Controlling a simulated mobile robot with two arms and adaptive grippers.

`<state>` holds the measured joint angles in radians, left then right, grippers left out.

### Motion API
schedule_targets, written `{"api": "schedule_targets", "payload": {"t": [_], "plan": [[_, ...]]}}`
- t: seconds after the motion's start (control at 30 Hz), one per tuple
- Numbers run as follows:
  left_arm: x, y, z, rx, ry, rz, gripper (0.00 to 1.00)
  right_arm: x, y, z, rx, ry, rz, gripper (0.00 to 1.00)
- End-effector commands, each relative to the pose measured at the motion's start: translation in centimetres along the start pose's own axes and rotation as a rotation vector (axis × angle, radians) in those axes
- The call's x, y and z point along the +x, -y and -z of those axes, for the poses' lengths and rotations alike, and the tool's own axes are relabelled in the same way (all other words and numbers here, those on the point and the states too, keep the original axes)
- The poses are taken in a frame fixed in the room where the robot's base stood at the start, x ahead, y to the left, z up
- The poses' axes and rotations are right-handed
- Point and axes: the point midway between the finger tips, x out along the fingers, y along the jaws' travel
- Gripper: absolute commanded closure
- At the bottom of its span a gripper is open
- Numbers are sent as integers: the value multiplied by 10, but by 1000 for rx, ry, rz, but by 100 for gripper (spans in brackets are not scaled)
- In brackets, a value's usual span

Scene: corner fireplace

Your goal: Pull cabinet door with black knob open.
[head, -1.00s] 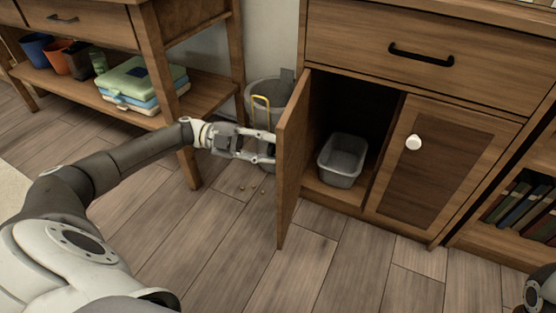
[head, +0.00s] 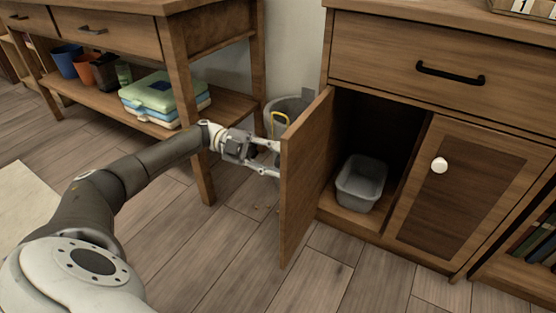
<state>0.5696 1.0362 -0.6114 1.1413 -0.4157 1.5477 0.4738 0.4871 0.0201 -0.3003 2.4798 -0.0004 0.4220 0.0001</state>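The left cabinet door (head: 305,178) stands swung open, roughly square to the cabinet front, with its edge toward me. Its outer face and any black knob on it are hidden from this view. My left gripper (head: 277,160) is at the outer side of this door, with its fingertips at or behind the door edge. Whether the fingers are shut on a knob cannot be seen. The right cabinet door (head: 452,195) is closed and has a white knob (head: 439,165). My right gripper is not in view.
A grey bin (head: 361,184) stands inside the open compartment. A drawer with a black handle (head: 450,74) is above. A grey bucket (head: 300,103) is behind the door. The floor in front is clear.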

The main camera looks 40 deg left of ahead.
Motion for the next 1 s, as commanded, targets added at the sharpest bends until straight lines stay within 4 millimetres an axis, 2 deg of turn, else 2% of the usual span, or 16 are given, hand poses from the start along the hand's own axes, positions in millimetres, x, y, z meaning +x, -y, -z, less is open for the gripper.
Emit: {"api": "schedule_targets", "payload": {"t": [0.03, 0.1, 0.47, 0.57, 1.0], "plan": [[0, 0, 0, 0, 0, 0, 55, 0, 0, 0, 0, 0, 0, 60], [0, 0, 0, 0, 0, 1, 48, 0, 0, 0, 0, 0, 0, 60], [-4, 1, 0, 1, 1, 2, 48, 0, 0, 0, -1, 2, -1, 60], [-14, 1, 0, 2, 3, 2, 48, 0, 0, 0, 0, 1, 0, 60], [-85, 1, -1, 2, 2, 3, 48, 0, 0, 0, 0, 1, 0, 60]]}}
